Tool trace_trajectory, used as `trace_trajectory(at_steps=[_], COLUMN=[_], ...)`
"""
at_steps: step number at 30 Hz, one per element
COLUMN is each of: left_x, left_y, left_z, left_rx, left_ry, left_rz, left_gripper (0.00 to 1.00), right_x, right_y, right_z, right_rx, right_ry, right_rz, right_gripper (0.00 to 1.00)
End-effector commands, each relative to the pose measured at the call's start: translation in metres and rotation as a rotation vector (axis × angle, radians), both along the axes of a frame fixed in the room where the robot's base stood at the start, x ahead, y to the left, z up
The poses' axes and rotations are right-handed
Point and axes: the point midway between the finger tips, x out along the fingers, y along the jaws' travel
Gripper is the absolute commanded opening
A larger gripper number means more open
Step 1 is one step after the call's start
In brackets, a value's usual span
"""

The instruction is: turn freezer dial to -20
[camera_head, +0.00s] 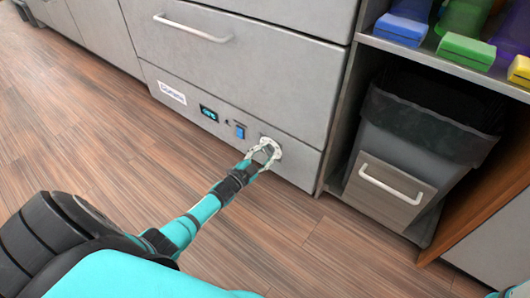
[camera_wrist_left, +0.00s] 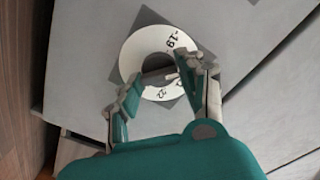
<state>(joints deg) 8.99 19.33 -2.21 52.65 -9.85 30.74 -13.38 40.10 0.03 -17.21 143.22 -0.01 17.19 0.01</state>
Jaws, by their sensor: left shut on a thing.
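The freezer dial (camera_head: 271,147) is at the lower right of the grey freezer front (camera_head: 235,75) in the head view. In the left wrist view the dial (camera_wrist_left: 153,47) is a white ring with black numbers around a dark centre; "-19" reads near its upper right and other numbers are partly hidden. My left gripper (camera_head: 266,150) is at the dial, its two fingers on either side of the dial's centre, shut on the knob. It also shows in the left wrist view (camera_wrist_left: 160,82). A small lit display (camera_head: 209,113) is left of the dial; its digits are too small to read.
A blue switch (camera_head: 240,131) sits between display and dial. A grey bin (camera_head: 408,150) with a black liner stands in the cabinet at right. Coloured containers (camera_head: 465,50) are on the shelf above it. The wood floor before the freezer is clear.

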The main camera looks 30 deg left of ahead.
Motion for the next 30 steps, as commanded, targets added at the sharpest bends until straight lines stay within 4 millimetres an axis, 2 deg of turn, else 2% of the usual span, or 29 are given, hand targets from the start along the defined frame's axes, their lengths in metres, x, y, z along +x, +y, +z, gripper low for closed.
trace_trajectory(at_steps=[16,17,21,22,30], left_x=[0.0010,0.0010,0.0008,0.0007,-0.0010], left_y=[0.0018,0.0018,0.0014,0.0013,0.0005], left_z=[0.0007,0.0007,0.0006,0.0006,-0.0002], left_rx=[-0.024,-0.024,-0.024,-0.024,-0.024], left_ry=[0.002,0.002,0.002,0.001,0.003], left_rz=[0.003,0.003,0.003,0.002,0.001], left_gripper=[0.07,0.42,0.60,0.62,0.62], right_x=[-0.0004,-0.0004,-0.0005,-0.0006,0.0005], right_y=[-0.0002,-0.0002,-0.0002,-0.0002,-0.0007], right_z=[0.0007,0.0007,0.0008,0.0008,0.0013], right_rx=[0.000,0.000,0.000,0.000,0.003], right_ry=[-0.001,-0.001,-0.001,-0.001,0.002], right_rz=[0.000,0.000,0.000,0.000,0.001], right_gripper=[0.00,0.00,0.00,0.00,0.00])
